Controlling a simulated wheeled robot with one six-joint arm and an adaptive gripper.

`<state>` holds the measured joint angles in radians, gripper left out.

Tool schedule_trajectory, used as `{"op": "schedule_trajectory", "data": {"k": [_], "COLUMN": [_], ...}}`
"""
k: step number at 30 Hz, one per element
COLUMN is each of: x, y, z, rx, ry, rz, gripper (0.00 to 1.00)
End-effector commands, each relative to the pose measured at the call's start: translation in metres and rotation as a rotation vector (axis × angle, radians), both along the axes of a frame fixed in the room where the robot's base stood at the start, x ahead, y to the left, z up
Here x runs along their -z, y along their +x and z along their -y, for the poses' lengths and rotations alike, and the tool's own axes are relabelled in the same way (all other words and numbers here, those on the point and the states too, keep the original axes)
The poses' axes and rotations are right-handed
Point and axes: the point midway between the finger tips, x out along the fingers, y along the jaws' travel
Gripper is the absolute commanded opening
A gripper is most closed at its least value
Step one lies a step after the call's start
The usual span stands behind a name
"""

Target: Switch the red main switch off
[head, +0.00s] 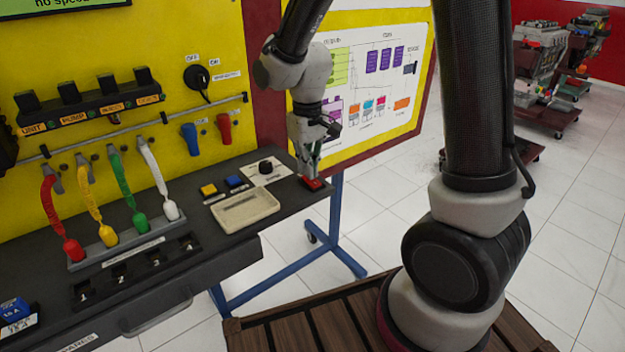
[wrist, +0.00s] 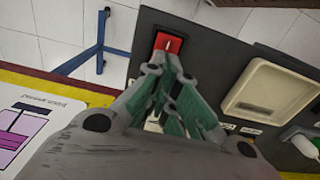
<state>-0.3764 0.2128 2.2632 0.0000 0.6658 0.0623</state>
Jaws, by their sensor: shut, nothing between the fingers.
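The red main switch (head: 312,184) sits at the right end of the dark bench top. In the wrist view the red switch (wrist: 168,42) shows just beyond my fingertips, with a small pale mark on it. My gripper (head: 311,172) points down at the switch with its fingers shut and empty. In the wrist view my gripper (wrist: 166,62) has its green-padded fingers meeting at the near edge of the switch. I cannot tell whether the tips touch it. The tips hide part of the switch, and its on or off position is not clear.
A cream tray (head: 246,224) lies left of the switch, with a black knob (head: 265,167) on a white plate and yellow (head: 208,190) and blue (head: 233,182) blocks nearby. The yellow panel (head: 120,40) stands behind. Right of the bench is open tiled floor.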

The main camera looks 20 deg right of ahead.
Motion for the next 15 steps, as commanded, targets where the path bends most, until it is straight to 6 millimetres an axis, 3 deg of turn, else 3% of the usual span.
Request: {"op": "schedule_trajectory", "data": {"k": [15], "x": [0.0079], "y": [-0.0004], "z": [0.0001], "rx": [0.0], "ry": [0.0], "rz": [-0.001], "gripper": [0.0]}}
